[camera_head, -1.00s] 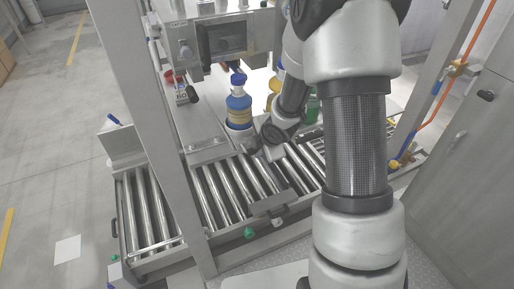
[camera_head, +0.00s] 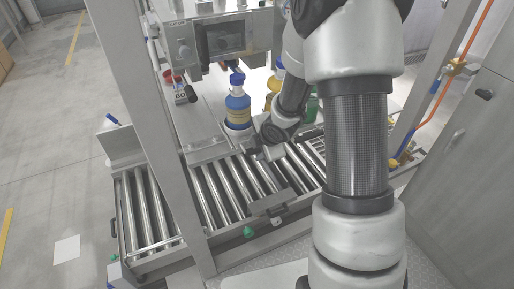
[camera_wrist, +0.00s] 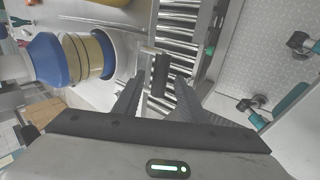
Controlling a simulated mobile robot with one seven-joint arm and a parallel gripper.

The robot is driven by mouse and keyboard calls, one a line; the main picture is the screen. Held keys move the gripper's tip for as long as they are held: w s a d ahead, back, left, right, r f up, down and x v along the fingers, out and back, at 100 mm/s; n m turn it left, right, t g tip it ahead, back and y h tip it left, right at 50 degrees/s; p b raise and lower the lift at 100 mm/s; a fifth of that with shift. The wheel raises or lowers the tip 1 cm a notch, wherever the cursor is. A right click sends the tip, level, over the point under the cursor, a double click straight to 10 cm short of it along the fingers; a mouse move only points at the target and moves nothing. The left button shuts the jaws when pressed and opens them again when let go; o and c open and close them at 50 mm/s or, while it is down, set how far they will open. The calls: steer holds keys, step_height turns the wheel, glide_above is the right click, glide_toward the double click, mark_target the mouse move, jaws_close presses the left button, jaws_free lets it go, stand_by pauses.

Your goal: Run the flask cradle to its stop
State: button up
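The blue-and-yellow flask (camera_head: 238,108) stands upright in its pale cradle (camera_head: 238,134), beside the roller conveyor and below the screen. In the wrist view the flask (camera_wrist: 72,58) lies at the left, its base inside the round cradle rim (camera_wrist: 127,45). A dark handle (camera_wrist: 161,70) shows right of the cradle, with a thin pale bar at its upper end. My gripper (camera_wrist: 159,88) is open, one finger on each side of the handle, with visible gaps. In the head view my gripper (camera_head: 262,152) is small and partly hidden by my wrist, just right of the cradle.
The roller conveyor (camera_head: 220,190) runs below the cradle. A grey frame post (camera_head: 150,140) stands at the left and a control screen (camera_head: 226,38) above. A yellow bottle (camera_head: 274,84) stands behind my arm. A grey cabinet (camera_head: 460,190) is at the right.

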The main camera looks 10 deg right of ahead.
steer(key=p+v, duration=0.8)
steer(key=v, duration=0.9)
steer(key=s+d+r+m+h+p, duration=0.1)
steer(key=d+r+m+h, duration=0.15)
steer(key=r+m, duration=0.4)
steer(key=s+d+r+m+h+p, duration=0.15)
steer(key=d+r+m, duration=0.25)
steer(key=r, duration=0.5)
steer(key=s+a+r+m+y, duration=0.1)
steer(key=s+a+r+m, duration=0.1)
steer(key=s, duration=0.3)
steer(key=s+a+r+m+y, duration=0.1)
steer(key=s+a+r+m, duration=0.2)
steer(key=s+a+m, duration=0.1)
steer(key=s+a+r+m+g, duration=0.1)
steer(key=s+a+r+m, duration=0.1)
steer(key=s, duration=0.4)
steer(key=shift+a+r+m+y+p, duration=0.2)
steer(key=shift+a+m+y+p, duration=0.15)
steer(key=shift+a+m, duration=0.45)
